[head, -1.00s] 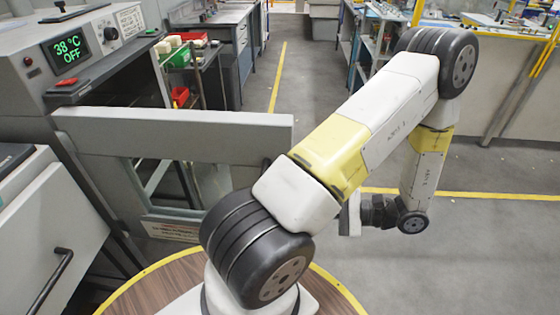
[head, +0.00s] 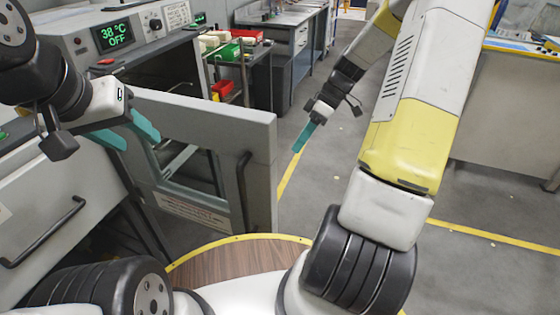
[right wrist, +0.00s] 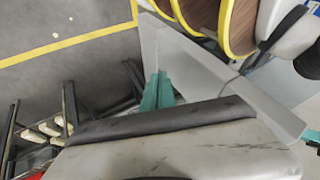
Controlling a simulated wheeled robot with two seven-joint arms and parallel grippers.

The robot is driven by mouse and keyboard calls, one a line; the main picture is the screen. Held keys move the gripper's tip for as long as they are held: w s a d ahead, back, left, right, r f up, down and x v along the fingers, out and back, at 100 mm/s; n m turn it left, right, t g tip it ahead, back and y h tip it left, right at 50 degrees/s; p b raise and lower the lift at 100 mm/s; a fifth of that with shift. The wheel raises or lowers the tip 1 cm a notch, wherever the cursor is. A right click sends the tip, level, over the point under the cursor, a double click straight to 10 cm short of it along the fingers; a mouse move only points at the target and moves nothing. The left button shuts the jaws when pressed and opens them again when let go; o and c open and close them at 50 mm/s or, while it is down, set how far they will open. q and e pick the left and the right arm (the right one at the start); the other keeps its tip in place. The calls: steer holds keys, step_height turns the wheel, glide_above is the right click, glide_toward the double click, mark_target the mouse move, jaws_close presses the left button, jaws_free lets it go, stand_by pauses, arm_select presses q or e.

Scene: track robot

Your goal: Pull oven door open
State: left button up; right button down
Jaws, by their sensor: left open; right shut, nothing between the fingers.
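The grey oven (head: 75,42) stands at the upper left in the head view, its display reading 38 °C OFF. Its door (head: 215,118), with a framed window, stands swung open away from the oven's dark cavity. The black vertical door handle (head: 243,192) is near the door's right edge. My left gripper (head: 130,134), with teal fingers spread, is at the door's left part; I cannot tell if it touches. My right gripper (head: 297,150) is shut and empty, right of the door and apart from the handle. Its teal fingers (right wrist: 158,90) show together in the right wrist view, before a pale panel.
A lower cabinet with a black handle (head: 45,235) is at the left. A trolley with red and green bins (head: 225,85) stands behind the door. A workbench (head: 510,100) is at the right. Grey floor (head: 330,180) is free right of the door.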

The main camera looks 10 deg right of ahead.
steer(key=s+a+f, duration=0.4)
steer(key=a+f, duration=0.3)
steer(key=shift+s+a+f, duration=0.15)
steer(key=shift+s+a, duration=0.15)
steer(key=shift+s, duration=0.1)
